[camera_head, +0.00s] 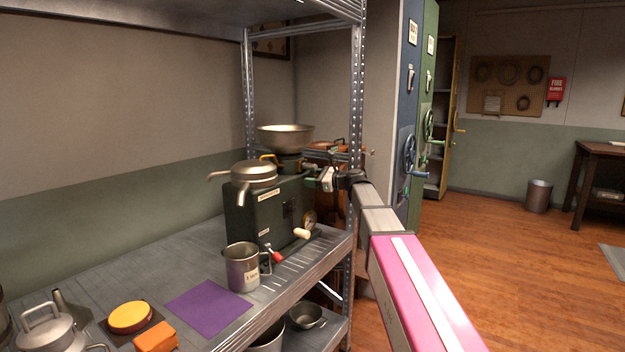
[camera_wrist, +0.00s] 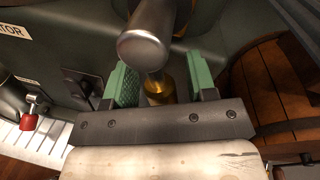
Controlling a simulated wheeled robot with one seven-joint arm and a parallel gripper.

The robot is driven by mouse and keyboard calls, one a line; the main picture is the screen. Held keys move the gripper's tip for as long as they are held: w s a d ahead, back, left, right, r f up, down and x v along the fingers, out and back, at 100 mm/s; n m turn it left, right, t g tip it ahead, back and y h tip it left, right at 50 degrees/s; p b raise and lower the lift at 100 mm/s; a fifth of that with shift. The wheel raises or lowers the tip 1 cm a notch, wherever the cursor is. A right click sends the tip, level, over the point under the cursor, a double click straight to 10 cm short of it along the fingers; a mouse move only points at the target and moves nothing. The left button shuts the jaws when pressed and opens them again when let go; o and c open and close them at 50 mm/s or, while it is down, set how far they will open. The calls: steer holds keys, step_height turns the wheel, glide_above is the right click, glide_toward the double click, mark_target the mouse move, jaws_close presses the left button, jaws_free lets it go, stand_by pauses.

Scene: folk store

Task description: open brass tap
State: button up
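The dark green separator (camera_head: 262,215) stands on the shelf, with a spouted metal top and a wide metal bowl (camera_head: 286,137) above it. In the head view a brass-coloured tap part (camera_head: 268,157) shows under the bowl. My gripper (camera_head: 323,178) is at the machine's upper right side. In the wrist view my gripper (camera_wrist: 161,87) is open, its two green pads on either side of a brass piece (camera_wrist: 160,92), with gaps showing on both sides. This looks like part of the tap. A thick grey metal cylinder (camera_wrist: 145,48) partly covers it.
A metal mug (camera_head: 241,270) and a purple mat (camera_head: 208,306) are on the shelf before the machine. A red-knobbed lever (camera_head: 277,256) and a pale crank knob (camera_head: 302,234) stick out in front. A perforated shelf post (camera_head: 356,100) stands close to my arm.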

steer(key=v, duration=1)
steer(key=shift+d, duration=0.35)
steer(key=shift+s, duration=0.2)
